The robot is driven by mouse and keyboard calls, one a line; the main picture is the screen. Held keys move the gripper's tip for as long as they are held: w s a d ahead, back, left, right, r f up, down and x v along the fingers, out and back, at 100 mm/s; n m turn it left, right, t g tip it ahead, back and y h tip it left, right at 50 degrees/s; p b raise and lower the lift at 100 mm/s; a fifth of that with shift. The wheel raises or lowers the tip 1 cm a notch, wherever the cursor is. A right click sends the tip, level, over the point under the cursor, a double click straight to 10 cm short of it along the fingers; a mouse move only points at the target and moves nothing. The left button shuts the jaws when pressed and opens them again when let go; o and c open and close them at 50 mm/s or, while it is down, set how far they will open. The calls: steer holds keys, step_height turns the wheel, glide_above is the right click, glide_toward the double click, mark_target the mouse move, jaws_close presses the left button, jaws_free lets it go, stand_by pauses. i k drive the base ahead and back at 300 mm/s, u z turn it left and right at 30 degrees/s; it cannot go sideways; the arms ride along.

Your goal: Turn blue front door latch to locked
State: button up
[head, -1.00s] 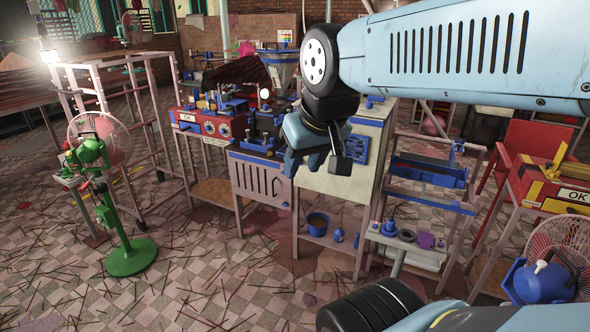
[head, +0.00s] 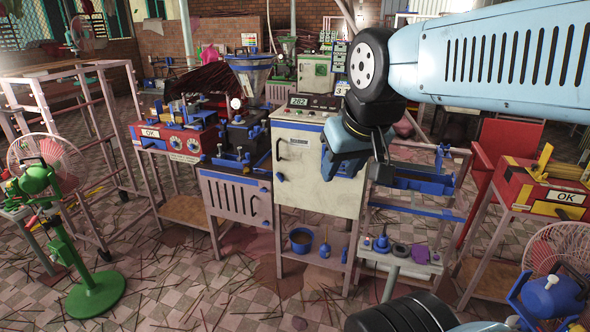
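A pale upright cabinet (head: 315,180) with a front door stands in the middle of the head view. A small blue latch (head: 279,177) sits at the left edge of its front; the picture is too coarse to tell whether it is locked. My gripper (head: 348,158) hangs in front of the cabinet's right side, to the right of the latch and apart from it. It covers part of the door's right edge and the blue vent behind. Its fingers are small and overlap blue parts, so I cannot tell whether they are open.
A lower vented cabinet (head: 235,198) adjoins on the left, beside a red machine marked OK (head: 165,137). A blue bucket (head: 301,240) sits on the shelf below. A small stand (head: 398,262) with blue parts is at front right.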

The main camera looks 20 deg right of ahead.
mark_target(280, 176)
steer(key=z, duration=0.25)
steer(key=i, duration=0.9)
steer(key=u, duration=0.2)
